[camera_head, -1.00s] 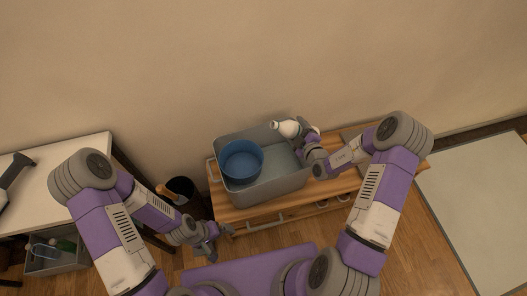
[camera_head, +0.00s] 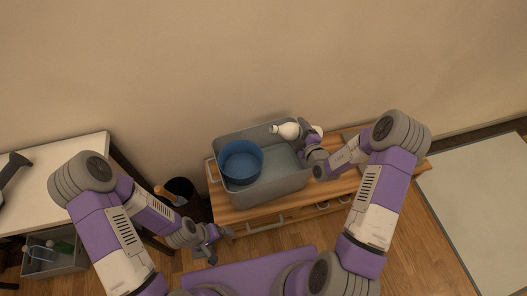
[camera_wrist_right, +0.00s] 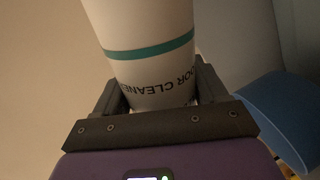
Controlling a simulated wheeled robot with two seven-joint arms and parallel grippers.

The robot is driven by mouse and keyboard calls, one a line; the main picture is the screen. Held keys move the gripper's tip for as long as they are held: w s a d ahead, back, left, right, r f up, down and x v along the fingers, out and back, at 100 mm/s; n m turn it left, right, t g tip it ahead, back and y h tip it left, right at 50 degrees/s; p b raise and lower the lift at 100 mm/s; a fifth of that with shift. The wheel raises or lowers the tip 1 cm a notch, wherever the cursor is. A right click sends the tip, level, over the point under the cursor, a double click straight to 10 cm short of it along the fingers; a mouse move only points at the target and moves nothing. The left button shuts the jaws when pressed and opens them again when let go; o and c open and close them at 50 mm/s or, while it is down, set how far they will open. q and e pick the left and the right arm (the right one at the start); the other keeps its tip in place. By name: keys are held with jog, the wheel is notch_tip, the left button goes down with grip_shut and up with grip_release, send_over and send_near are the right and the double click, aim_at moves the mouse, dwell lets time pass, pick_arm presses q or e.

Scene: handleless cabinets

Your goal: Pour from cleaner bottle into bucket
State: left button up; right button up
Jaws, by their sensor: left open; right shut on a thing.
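The white cleaner bottle (camera_head: 287,130) is held by my right gripper (camera_head: 306,134) over the back right part of the grey basin. The bottle is tilted, lying nearly sideways with its top toward the left. In the right wrist view the bottle (camera_wrist_right: 150,60), with a teal band and "FLOOR CLEANER" lettering, sits between the fingers (camera_wrist_right: 160,100). The blue bucket (camera_head: 241,162) stands upright in the left part of the basin, left of and apart from the bottle; its rim (camera_wrist_right: 285,115) shows in the right wrist view. My left gripper (camera_head: 209,250) is open and empty, low in front of the bench.
The grey basin (camera_head: 284,187) stands on a wooden bench (camera_head: 335,190) against the wall. A dark bin (camera_head: 180,187) with a wooden-handled tool is left of the bench. A white table (camera_head: 60,180) stands at far left, with a grey crate (camera_head: 65,263) below.

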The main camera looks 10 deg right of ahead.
jog(key=shift+d+f+n+b, duration=0.25)
jog(key=shift+f+n+b, duration=0.45)
jog(key=shift+b, duration=0.15)
jog(key=shift+a+r+n+h+p, duration=0.2)
jog(key=shift+a+n+h+p, duration=0.3)
jog(key=shift+n, duration=0.1)
dwell(0.7)
jog(key=shift+f+n+h, duration=0.3)
jog(key=shift+f+n, duration=0.3)
jog(key=shift+n, duration=0.1)
dwell(0.5)
jog(key=shift+n, duration=0.3)
jog(key=shift+r+p, duration=0.15)
jog(key=shift+p, duration=0.3)
jog(key=shift+a+n+p, duration=0.1)
jog(key=shift+n+p, duration=0.2)
jog(key=shift+p, duration=0.05)
